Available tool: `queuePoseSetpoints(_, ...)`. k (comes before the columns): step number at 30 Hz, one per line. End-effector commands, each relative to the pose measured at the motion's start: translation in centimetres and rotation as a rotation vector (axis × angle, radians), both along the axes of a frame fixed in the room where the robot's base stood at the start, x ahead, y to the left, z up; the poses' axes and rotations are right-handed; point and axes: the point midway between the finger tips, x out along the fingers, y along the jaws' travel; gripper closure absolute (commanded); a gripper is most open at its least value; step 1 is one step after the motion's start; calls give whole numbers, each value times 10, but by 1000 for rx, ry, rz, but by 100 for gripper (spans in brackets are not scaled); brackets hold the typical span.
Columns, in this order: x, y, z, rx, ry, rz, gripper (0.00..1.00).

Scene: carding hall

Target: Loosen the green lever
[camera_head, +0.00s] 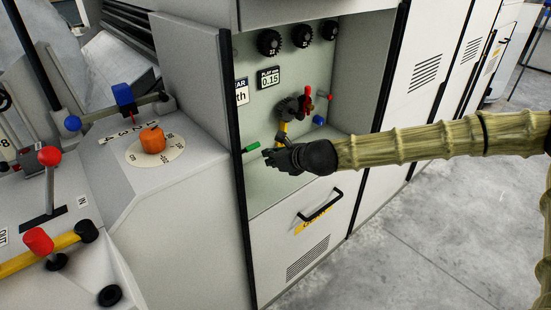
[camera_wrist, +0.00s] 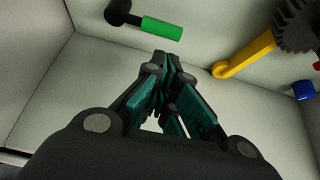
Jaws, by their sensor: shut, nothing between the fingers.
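The green lever (camera_head: 251,147) is a short green handle inside the recessed panel of the grey cabinet. In the wrist view the green lever (camera_wrist: 161,28) lies nearly level, with a black round pivot at its left end. My gripper (camera_head: 268,154) is in the recess, just to the right of and slightly below the green handle. In the wrist view my gripper (camera_wrist: 163,72) has its fingertips together, empty, pointing just below the green handle. I cannot tell for sure whether the tips touch it, but a small gap seems to show.
A yellow lever (camera_wrist: 245,55) with a dark gear is to the right in the wrist view, with a blue knob (camera_wrist: 303,90) beyond. A red handle (camera_head: 308,97) sits above my gripper. The recess side wall (camera_head: 212,110) stands close on the left. The recess floor is clear.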

Motion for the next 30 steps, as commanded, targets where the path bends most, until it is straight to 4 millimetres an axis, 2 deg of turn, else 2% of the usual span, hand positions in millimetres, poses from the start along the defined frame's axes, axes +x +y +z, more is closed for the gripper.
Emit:
queuePoseSetpoints(6, 23, 17, -18, -1, -1, 1, 100)
queuePoseSetpoints(12, 35, 25, -26, -1, -1, 1, 100)
queuePoseSetpoints(30, 39, 27, -27, -10, -8, 0, 100)
